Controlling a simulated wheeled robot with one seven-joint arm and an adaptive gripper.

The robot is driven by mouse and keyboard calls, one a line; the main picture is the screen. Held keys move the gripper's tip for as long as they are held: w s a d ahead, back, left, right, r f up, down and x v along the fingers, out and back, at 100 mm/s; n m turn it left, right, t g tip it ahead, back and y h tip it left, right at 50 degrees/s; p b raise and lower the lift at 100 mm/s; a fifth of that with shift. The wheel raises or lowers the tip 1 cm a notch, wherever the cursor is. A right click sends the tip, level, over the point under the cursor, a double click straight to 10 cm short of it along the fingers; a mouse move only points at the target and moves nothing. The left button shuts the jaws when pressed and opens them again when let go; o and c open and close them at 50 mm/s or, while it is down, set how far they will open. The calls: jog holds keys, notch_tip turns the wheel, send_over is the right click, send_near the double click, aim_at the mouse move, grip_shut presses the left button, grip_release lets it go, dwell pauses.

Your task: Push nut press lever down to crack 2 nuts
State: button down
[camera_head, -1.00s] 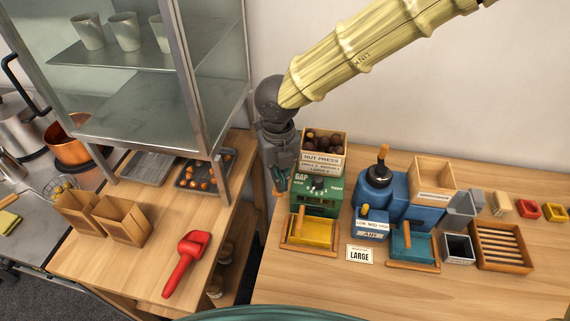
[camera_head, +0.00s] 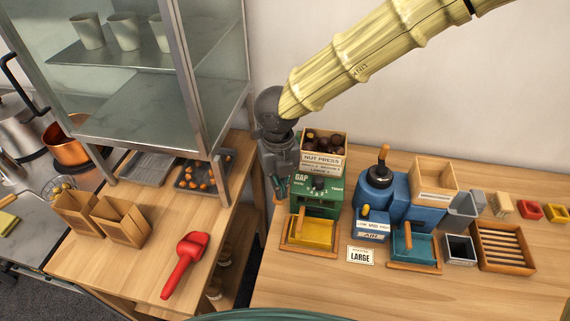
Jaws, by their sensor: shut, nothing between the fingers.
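The green nut press (camera_head: 318,203) stands on the right-hand table, with a wooden hopper (camera_head: 322,162) of dark nuts on top and a yellow tray (camera_head: 309,234) in front. Its hopper is labelled "NUT PRESS". My gripper (camera_head: 279,192) points down at the left side of the press and is shut with nothing in it. The press lever is hard to make out; a small wooden-coloured end shows near my fingertips. I cannot tell whether the fingers touch it.
A blue machine (camera_head: 384,197) with a teal tray (camera_head: 413,246) stands right of the press. A "LARGE" card (camera_head: 360,256) lies in front. A glass-sided cabinet (camera_head: 165,75) rises close left of my arm. A red scoop (camera_head: 184,264) lies on the left table.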

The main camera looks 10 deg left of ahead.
jog(key=shift+s+f+b, duration=0.15)
jog(key=shift+f+b, duration=0.2)
jog(key=shift+f, duration=0.75)
jog(key=shift+f, duration=0.25)
jog(key=r+p, duration=0.9)
jog(key=shift+w+r, duration=0.25)
jog(key=shift+w, duration=0.15)
jog(key=shift+f, duration=0.15)
jog(key=shift+f, duration=1)
